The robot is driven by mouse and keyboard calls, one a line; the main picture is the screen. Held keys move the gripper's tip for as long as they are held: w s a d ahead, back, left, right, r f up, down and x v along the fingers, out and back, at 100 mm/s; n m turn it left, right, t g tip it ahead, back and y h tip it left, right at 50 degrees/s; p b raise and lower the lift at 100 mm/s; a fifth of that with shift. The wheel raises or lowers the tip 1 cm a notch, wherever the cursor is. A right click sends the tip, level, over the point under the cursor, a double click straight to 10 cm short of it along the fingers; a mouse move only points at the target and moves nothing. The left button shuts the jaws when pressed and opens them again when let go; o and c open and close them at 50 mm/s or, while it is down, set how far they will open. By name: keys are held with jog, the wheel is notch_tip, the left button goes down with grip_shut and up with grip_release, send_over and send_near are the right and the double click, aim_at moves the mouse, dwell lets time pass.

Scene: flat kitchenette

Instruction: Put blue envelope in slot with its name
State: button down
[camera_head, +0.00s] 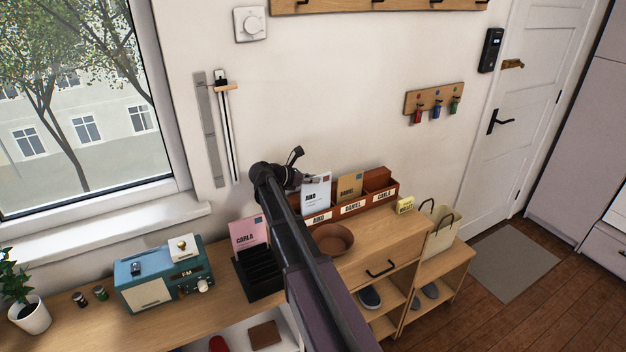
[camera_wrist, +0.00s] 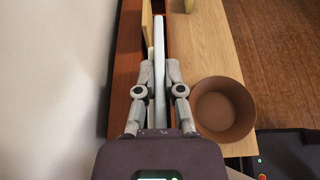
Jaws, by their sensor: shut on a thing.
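The pale blue envelope (camera_head: 316,192), marked with a name that looks like AINO, stands upright at the AINO compartment of the wooden letter holder (camera_head: 390,190). Its lower edge is hidden behind the front board, so how deep it sits cannot be told. In the wrist view the envelope (camera_wrist: 159,62) shows edge-on between the fingers. My gripper (camera_wrist: 156,72) is shut on it; in the head view my gripper (camera_head: 299,178) is at the envelope's left, partly hidden by my arm. A yellow envelope (camera_head: 349,188) stands in the DANIEL compartment. The CARLA compartment shows no envelope.
A pink CARLA envelope (camera_head: 248,232) stands in the black rack (camera_head: 262,275). A brown bowl (camera_head: 333,239) sits close in front of the holder. A yellow box (camera_head: 405,205) and a bag (camera_head: 440,222) are at the right. A blue radio (camera_head: 163,280) is at the left.

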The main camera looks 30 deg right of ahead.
jog(key=shift+f+b, duration=0.75)
jog(key=shift+f, duration=0.25)
jog(key=c, duration=0.7)
grip_release()
notch_tip(320, 180, up, 10)
jog(key=p, duration=1)
jog(key=s+a+r+p, duration=0.1)
jog(key=s+r+p, duration=0.1)
jog(key=s, duration=0.2)
jog(key=s+a+r+p, duration=0.1)
jog(key=s+r+p, duration=0.2)
jog(key=s, duration=0.2)
jog(key=s+a+r+p, duration=0.2)
jog(key=s, duration=0.3)
jog(key=shift+s+r+p, duration=0.15)
jog(key=shift+r+p, duration=0.2)
